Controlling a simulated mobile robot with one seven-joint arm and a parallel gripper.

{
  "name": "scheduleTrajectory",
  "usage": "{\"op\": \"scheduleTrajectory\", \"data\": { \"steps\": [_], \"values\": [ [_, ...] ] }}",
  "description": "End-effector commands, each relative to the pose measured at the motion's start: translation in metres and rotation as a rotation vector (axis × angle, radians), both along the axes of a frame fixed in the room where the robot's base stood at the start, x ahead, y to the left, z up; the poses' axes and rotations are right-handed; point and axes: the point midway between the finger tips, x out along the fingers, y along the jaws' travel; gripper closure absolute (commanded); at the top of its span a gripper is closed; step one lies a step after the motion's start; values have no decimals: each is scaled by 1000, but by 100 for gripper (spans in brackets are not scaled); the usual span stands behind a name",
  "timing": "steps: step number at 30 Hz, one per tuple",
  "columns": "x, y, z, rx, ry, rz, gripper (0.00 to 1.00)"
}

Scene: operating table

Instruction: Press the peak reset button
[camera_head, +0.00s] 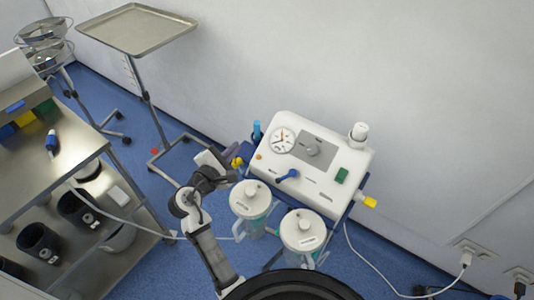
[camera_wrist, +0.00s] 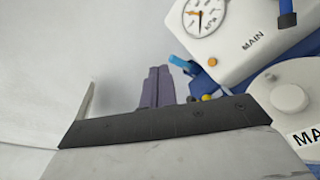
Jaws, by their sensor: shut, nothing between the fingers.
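A white suction unit (camera_head: 312,160) stands on a cart by the wall, tilted in the head view. It bears a round gauge (camera_head: 283,140), a grey dial panel (camera_head: 316,149), a blue lever (camera_head: 287,175), a green switch (camera_head: 341,175) and a small orange button (camera_head: 258,157). The orange button also shows in the wrist view (camera_wrist: 212,62). No peak reset label is readable, so I cannot tell which control it names. My gripper (camera_head: 236,151) is just left of the unit's left edge, apart from the orange button. In the wrist view its fingers (camera_wrist: 159,86) are shut together and empty.
Two lidded canisters (camera_head: 250,199) (camera_head: 302,230) hang at the unit's front, close to my arm. A blue fitting (camera_head: 257,131) and a yellow connector (camera_head: 238,162) stand by its left side. A tray stand (camera_head: 137,29) and a steel trolley (camera_head: 55,160) are at left.

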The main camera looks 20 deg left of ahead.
Motion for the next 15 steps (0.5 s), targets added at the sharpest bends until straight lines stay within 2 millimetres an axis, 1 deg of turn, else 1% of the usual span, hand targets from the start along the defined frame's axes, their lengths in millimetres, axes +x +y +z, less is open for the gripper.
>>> {"op": "scheduleTrajectory", "data": {
  "steps": [1, 4, 15],
  "values": [
    [-1, -6, -4, -32, 14, -19, 100],
    [-3, -12, -9, -72, 28, -44, 100],
    [-3, -14, -11, -82, 32, -51, 100]
  ]
}}
